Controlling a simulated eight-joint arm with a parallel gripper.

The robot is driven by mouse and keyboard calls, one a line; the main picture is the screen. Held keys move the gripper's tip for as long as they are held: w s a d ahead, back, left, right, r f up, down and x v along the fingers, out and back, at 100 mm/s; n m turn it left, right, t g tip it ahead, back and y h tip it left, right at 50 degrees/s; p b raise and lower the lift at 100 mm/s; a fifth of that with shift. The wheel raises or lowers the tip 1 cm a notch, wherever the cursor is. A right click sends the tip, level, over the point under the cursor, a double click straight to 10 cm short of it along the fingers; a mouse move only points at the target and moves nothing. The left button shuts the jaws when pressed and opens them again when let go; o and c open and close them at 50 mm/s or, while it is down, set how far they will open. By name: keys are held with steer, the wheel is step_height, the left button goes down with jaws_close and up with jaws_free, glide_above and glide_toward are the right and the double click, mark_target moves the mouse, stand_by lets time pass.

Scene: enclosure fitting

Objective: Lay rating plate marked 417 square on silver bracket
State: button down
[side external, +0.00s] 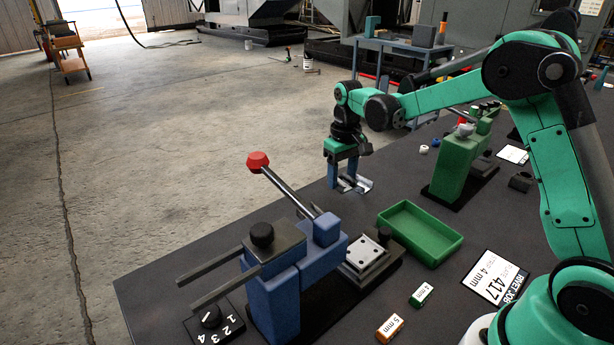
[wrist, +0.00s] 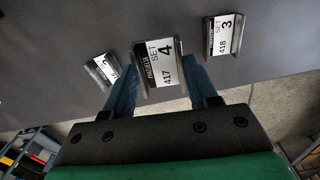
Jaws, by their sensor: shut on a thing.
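The rating plate marked 417 (wrist: 160,68), with a white "SET 4" label, lies between the two blue fingers of my gripper (wrist: 163,90) in the wrist view. My gripper is shut on it. In the side external view my gripper (side external: 343,181) points down at the far left edge of the table, with silver pieces (side external: 360,184) around its fingertips; the plate's number cannot be read there. A silver plate-like piece with holes (side external: 365,254), possibly the bracket, sits in the blue lever press (side external: 290,265), well in front of my gripper.
A plate marked 418 (wrist: 222,37) and another tilted plate (wrist: 103,69) lie either side. A green tray (side external: 420,232), a green press (side external: 462,165) and a job card reading 417, 4 mm (side external: 495,277) are on the table. The red-knobbed lever (side external: 258,162) stands up over the table edge.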

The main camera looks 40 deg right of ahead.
step_height(320, 180, up, 14)
steer(key=n, duration=1.9)
glide_above(362, 252)
step_height(362, 252, down, 6)
steer(key=shift+f, duration=0.15)
steer(key=shift+f, duration=2.9)
steer(key=shift+f, duration=1.65)
steer(key=shift+c, duration=0.8)
jaws_free()
